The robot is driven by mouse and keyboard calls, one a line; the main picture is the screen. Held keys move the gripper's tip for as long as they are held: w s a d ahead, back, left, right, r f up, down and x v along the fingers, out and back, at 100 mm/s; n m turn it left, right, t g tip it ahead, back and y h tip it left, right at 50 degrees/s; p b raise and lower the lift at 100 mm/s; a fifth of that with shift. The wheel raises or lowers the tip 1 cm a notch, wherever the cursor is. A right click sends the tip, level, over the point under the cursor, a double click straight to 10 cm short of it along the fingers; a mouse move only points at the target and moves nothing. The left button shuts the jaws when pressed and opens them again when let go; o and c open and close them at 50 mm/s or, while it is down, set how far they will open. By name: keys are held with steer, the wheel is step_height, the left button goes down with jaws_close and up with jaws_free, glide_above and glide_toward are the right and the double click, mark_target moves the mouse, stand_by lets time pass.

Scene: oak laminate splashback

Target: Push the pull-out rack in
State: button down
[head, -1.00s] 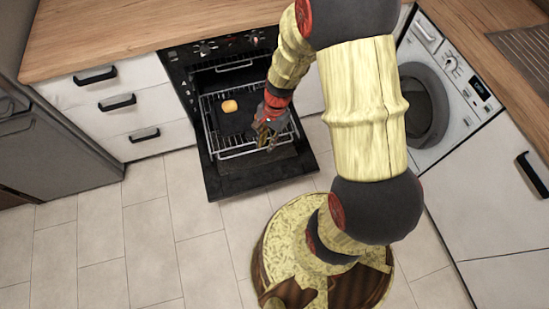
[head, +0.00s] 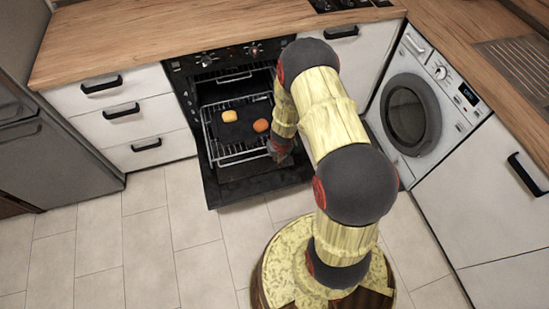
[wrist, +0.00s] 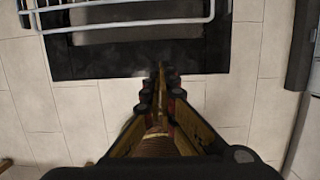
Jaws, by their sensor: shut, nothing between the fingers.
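The pull-out rack (head: 226,161) is a wire rack in the oven (head: 178,100), extended over the open oven door (head: 213,195). It carries a dark tray (head: 238,133) with a yellow item (head: 229,116) and an orange item (head: 261,126). In the wrist view the front wires of the rack (wrist: 130,24) cross the top, above the dark door (wrist: 95,62). My gripper (head: 280,152) is at the rack's front right corner in the head view. In the wrist view my gripper (wrist: 158,70) is shut and empty, with its tips over the door's edge; contact with the rack is not visible.
White drawers (head: 125,115) stand left of the oven, and a washing machine (head: 412,110) stands to the right. A fridge (head: 55,140) is at the far left. The tiled floor (head: 130,240) in front is clear.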

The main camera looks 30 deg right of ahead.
steer(key=w+d+f+b, duration=0.1)
steer(key=w+f+b, duration=0.3)
steer(key=f, duration=0.6)
steer(key=shift+w+d, duration=0.3)
steer(key=shift+w, duration=0.6)
steer(key=shift+w+d, duration=0.1)
